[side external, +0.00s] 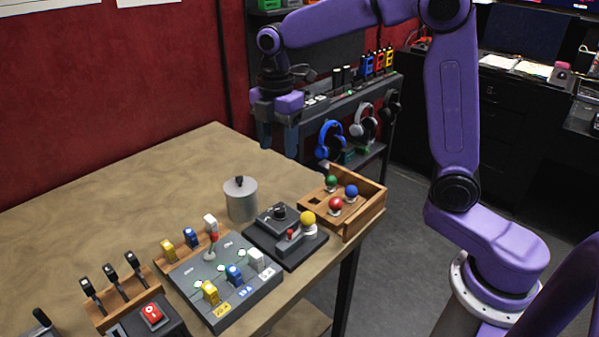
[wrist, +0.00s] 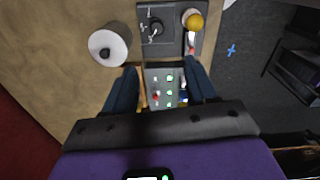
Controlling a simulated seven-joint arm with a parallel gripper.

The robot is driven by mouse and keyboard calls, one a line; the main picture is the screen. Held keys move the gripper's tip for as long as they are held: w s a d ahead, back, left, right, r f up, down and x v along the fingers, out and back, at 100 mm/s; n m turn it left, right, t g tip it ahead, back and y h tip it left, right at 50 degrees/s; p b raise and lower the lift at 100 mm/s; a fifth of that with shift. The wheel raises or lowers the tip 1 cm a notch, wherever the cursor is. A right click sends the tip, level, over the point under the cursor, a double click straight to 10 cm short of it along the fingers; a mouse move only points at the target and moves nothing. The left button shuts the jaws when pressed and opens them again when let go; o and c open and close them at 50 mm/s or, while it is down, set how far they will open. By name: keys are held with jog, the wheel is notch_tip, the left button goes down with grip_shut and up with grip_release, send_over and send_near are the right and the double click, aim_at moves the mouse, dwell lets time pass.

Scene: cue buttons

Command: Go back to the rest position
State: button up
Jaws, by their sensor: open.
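My gripper (side external: 279,136) hangs open and empty in the air above the back right part of the table, fingers pointing down. It touches nothing. In the wrist view my gripper (wrist: 162,80) shows its two dark blue fingers spread apart, with part of a grey switch panel (wrist: 163,91) seen between them. The same grey switch panel (side external: 244,289) lies on the table in the side view, with a red-tipped lever and yellow, blue and white switches. No marker for a rest position shows.
A grey cylinder (side external: 240,200) with a black knob, a black joystick box (side external: 287,252) with a yellow ball, and a wooden tray (side external: 366,214) with coloured balls stand below. A red switch (side external: 152,314) and black levers (side external: 111,275) are at front left. The table's back left (side external: 120,185) is clear.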

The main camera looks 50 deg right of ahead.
jog(key=s+d+f+m, duration=0.2)
jog(key=s+f+m, duration=0.1)
jog(key=s, duration=1.1)
jog(key=s+d+f+m, duration=0.2)
jog(key=s+m, duration=0.2)
jog(key=s, duration=1.1)
jog(key=shift+f, duration=0.4)
